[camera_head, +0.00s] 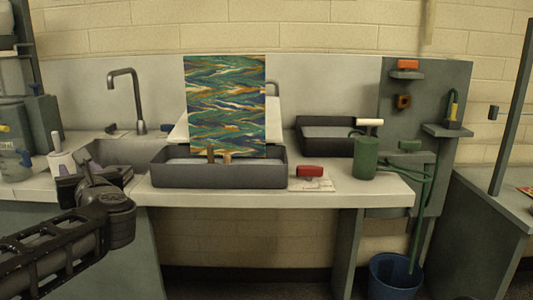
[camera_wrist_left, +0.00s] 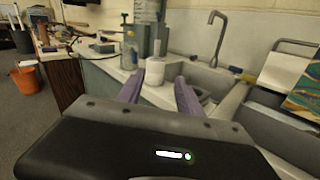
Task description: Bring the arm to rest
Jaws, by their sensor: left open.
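My left arm comes in from the lower left in the head view, with its left gripper (camera_head: 82,172) over the counter edge in front of the sink. In the left wrist view the left gripper (camera_wrist_left: 158,92) has its two purple fingers spread apart, with nothing between them. A white cup (camera_head: 62,161) stands on the counter beyond the fingertips; this cup (camera_wrist_left: 155,71) also shows in the wrist view, apart from the fingers. My right gripper is in neither view.
A sink (camera_head: 118,152) with a tall faucet (camera_head: 137,100) lies by the gripper. To its right are a dark tray (camera_head: 218,176) with a marbled sheet (camera_head: 226,100) upright behind it, a red-handled block (camera_head: 310,171), a green can (camera_head: 365,158) and a blue bucket (camera_head: 394,278).

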